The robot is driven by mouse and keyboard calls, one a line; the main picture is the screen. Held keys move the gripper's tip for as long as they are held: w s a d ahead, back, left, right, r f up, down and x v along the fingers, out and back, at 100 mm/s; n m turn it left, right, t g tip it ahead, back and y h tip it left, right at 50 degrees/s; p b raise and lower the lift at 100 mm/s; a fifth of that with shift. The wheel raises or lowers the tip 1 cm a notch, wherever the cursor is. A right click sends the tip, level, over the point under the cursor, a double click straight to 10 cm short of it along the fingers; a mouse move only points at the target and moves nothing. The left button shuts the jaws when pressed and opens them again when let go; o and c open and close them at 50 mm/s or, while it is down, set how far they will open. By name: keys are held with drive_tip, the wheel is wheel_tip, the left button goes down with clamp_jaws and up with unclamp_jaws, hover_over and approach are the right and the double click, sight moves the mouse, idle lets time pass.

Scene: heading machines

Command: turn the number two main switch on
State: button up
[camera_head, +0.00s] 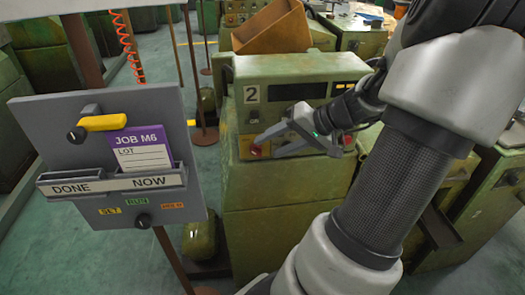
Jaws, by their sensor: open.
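The fingers partly cover the panel, and the knob's exact setting is too small to read.
Other green machines stand behind and right.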

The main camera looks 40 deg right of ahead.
sight(258, 152)
drive_tip(key=shift+x, duration=2.2)
drive_tip(key=shift+c, duration=0.4)
drive_tip(key=c, duration=1)
drive_tip(key=shift+o, duration=0.2)
